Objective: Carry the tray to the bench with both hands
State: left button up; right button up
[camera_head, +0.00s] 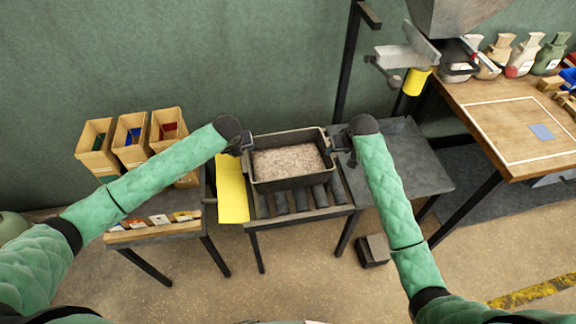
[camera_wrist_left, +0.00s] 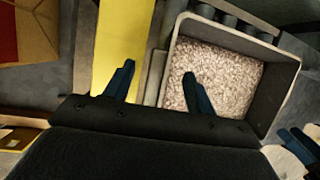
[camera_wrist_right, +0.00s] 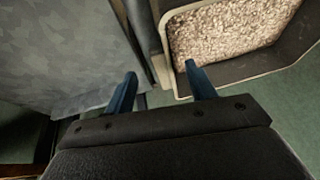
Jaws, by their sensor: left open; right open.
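The tray (camera_head: 290,184) is a dark, deep, rectangular tray filled with pale grain (camera_head: 288,161). It rests on a roller stand (camera_head: 300,213) in the middle of the head view. My left gripper (camera_head: 246,147) is at the tray's left side and open; in the left wrist view its fingers (camera_wrist_left: 158,80) sit on either side of the tray's side wall (camera_wrist_left: 163,62). My right gripper (camera_head: 338,145) is at the tray's right side and open; in the right wrist view its fingers (camera_wrist_right: 163,82) straddle the tray's edge. The wooden bench (camera_head: 485,112) stands at the right.
A yellow panel (camera_head: 232,190) hangs left of the stand. A grey side table (camera_head: 410,160) adjoins it on the right. Three cardboard bins (camera_head: 133,138) stand at the left. The bench has a white-outlined area (camera_head: 510,125) with a blue card, and several bottles behind. A dark block (camera_head: 374,250) is on the floor.

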aim_at(333, 155)
pick_arm(q)
jog(key=shift+x, duration=3.85)
pick_arm(e)
jog(key=shift+x, duration=3.8)
pick_arm(q)
grip_shut()
pick_arm(e)
grip_shut()
